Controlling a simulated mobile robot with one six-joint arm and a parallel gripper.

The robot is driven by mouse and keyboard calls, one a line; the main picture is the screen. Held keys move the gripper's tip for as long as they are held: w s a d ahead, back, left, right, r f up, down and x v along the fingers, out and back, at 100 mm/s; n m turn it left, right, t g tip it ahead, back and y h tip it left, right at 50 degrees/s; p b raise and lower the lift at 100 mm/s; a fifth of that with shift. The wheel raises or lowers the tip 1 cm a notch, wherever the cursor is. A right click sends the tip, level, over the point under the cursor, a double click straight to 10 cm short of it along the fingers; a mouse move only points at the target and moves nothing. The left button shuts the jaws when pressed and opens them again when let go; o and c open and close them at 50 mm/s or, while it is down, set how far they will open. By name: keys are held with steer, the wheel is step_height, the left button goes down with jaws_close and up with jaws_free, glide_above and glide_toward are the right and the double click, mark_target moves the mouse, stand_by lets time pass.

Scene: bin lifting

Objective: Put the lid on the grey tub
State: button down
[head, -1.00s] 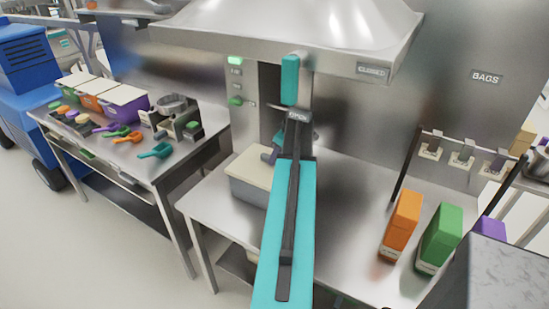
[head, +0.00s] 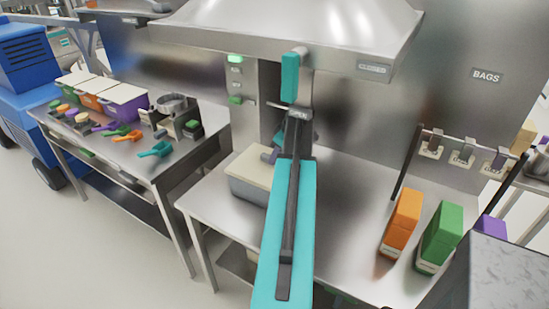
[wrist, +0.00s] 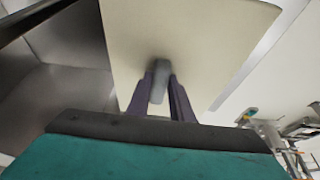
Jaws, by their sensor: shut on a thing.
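The grey tub (head: 250,191) stands on the left part of the steel bench, partly hidden behind my arm. The cream lid (head: 250,164) covers its top, roughly lined up with the rim; I cannot tell whether it is fully seated. In the wrist view the flat lid (wrist: 190,30) fills the upper middle, with a grey strip along its right edge. My gripper (wrist: 160,88) has its two dark purple fingers shut on the lid's grey handle (wrist: 160,78). In the head view my gripper (head: 268,157) is mostly hidden by my teal arm.
A steel hood (head: 290,25) overhangs the bench. An orange box (head: 401,222) and a green box (head: 440,238) stand at the bench's right. A side table at left holds lidded bins and colored scoops (head: 155,150). The bench middle (head: 345,200) is clear.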

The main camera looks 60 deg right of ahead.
stand_by(0.8)
steer(key=c, duration=1.5)
jaws_free()
steer(key=shift+o, duration=0.5)
steer(key=o, duration=0.5)
steer(key=shift+r+p, duration=1.7)
steer(key=shift+r, duration=1.8)
jaws_close()
